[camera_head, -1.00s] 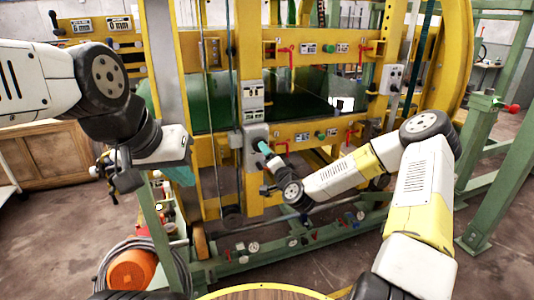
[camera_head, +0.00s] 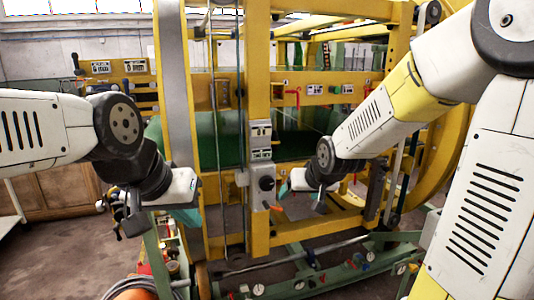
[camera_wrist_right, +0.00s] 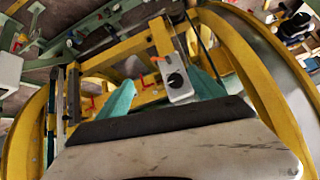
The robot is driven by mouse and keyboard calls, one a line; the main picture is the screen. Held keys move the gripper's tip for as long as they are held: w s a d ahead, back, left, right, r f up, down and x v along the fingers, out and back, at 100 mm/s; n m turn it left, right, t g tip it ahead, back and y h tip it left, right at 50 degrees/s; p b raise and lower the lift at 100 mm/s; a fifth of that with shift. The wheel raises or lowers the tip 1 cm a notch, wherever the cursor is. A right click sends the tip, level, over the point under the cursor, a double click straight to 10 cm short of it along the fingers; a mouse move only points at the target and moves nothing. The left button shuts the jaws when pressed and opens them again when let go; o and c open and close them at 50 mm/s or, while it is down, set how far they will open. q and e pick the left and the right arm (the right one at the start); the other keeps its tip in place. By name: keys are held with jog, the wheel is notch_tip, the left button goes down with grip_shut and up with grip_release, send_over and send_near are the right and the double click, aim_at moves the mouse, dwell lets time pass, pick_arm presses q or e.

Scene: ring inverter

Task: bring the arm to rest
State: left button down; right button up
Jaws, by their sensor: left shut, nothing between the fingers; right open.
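My right gripper (camera_head: 284,188) is just right of a grey control box with a black knob (camera_head: 266,183) on the yellow frame's front post. In the right wrist view the teal fingers of my right gripper (camera_wrist_right: 160,72) are spread apart and empty. The control box (camera_wrist_right: 180,84) shows beyond and between them, apart from the fingers. My left gripper (camera_head: 188,217) is shut and empty, in front of the frame's left side. Its fingertips are partly hidden by its white housing.
The yellow machine frame (camera_head: 258,80) fills the middle, with red levers and label plates on its crossbars. Green base rails (camera_head: 330,277) with gauges run along the floor. An orange drum (camera_head: 135,288) and coiled hose lie at lower left. A wooden cabinet (camera_head: 50,178) stands behind at left.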

jog(key=s+d+r+g, duration=0.1)
jog(key=s+d+r, duration=0.1)
jog(key=s, duration=0.8)
jog(key=s+d+r+g, duration=0.1)
jog(key=s+d+r, duration=0.2)
jog(key=s, duration=0.8)
notch_tip(320, 180, up, 2)
jog(key=shift+s+r+m, duration=0.15)
jog(key=shift+m, duration=0.25)
pick_arm(q)
jog(key=c, duration=2.2)
grip_release()
